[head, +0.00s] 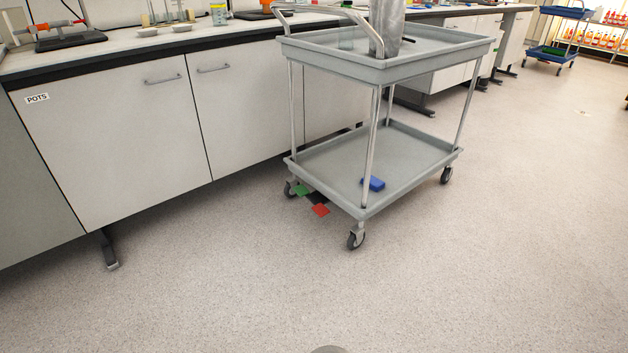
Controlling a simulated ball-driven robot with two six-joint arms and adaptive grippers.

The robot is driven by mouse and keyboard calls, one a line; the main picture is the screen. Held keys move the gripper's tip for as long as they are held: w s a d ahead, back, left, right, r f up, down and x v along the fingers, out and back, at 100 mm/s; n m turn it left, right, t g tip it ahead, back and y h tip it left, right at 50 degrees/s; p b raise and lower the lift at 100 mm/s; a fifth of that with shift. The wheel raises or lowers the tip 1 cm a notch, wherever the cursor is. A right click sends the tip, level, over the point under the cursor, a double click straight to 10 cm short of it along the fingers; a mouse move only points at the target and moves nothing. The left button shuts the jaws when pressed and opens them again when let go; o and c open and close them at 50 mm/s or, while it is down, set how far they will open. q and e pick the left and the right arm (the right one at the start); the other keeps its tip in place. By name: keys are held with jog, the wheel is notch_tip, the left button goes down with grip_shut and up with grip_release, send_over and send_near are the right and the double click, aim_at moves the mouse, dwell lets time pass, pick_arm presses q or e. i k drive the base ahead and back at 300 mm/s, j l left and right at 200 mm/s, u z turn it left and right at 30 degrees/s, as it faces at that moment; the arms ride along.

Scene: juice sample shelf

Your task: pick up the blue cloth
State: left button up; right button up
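A small folded blue item (373,183), which looks like the blue cloth, lies on the lower shelf of a grey trolley (410,172). It is near the shelf's front edge, just right of a trolley post. Neither of my grippers is in view.
The trolley stands beside a lab bench with white cupboards (110,145). The floor (450,280) in front is clear.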

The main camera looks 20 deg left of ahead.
aim_at(375, 184)
jog(key=u, duration=0.15)
jog(key=z, duration=1.4)
jog(key=u, duration=1.4)
jog(key=i+j+u, duration=0.1)
jog(key=i, duration=0.65)
jog(key=i+j+u, duration=0.1)
jog(key=i, duration=0.65)
